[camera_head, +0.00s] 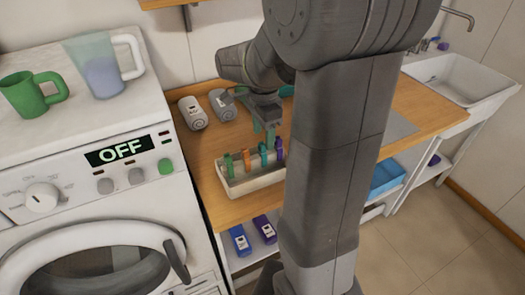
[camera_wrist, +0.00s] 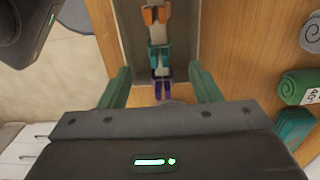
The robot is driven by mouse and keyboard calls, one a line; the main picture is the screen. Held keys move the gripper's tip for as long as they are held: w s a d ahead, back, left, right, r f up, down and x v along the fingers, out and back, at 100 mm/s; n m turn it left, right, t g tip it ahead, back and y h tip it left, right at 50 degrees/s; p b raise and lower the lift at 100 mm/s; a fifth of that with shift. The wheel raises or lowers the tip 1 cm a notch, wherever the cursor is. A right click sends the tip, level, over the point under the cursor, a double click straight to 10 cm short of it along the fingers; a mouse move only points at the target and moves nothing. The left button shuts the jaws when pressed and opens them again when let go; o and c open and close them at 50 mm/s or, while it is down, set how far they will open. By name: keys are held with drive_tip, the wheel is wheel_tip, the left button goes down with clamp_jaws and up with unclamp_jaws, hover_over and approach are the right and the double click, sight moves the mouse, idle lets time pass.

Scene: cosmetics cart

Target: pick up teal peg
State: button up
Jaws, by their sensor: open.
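The teal peg (camera_head: 263,155) stands in a pale tray (camera_head: 257,184), between an orange peg (camera_head: 246,160) and a purple peg (camera_head: 280,150). In the wrist view the teal peg (camera_wrist: 158,57) lies between the fingertips' lines, just beyond them, with the purple peg (camera_wrist: 162,86) nearer my gripper. My gripper (camera_head: 264,131) is above the pegs at the tray's far right part, green fingers pointing down. In the wrist view my gripper (camera_wrist: 160,70) is open, with a finger on either side of the peg row and nothing held.
Rolled towels (camera_head: 193,113) lie behind on the wooden counter (camera_head: 204,148). A washing machine (camera_head: 100,185) stands left, with a green mug (camera_head: 32,94) and a pitcher (camera_head: 100,65). A sink (camera_head: 460,78) is right.

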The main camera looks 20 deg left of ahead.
sight(262, 152)
drive_tip(key=shift+s+f, duration=0.2)
drive_tip(key=shift+f, duration=0.9)
drive_tip(key=shift+a+f+p, duration=0.15)
drive_tip(key=shift+f+p, duration=0.2)
drive_tip(key=shift+f, duration=2.05)
drive_tip(key=c, duration=1)
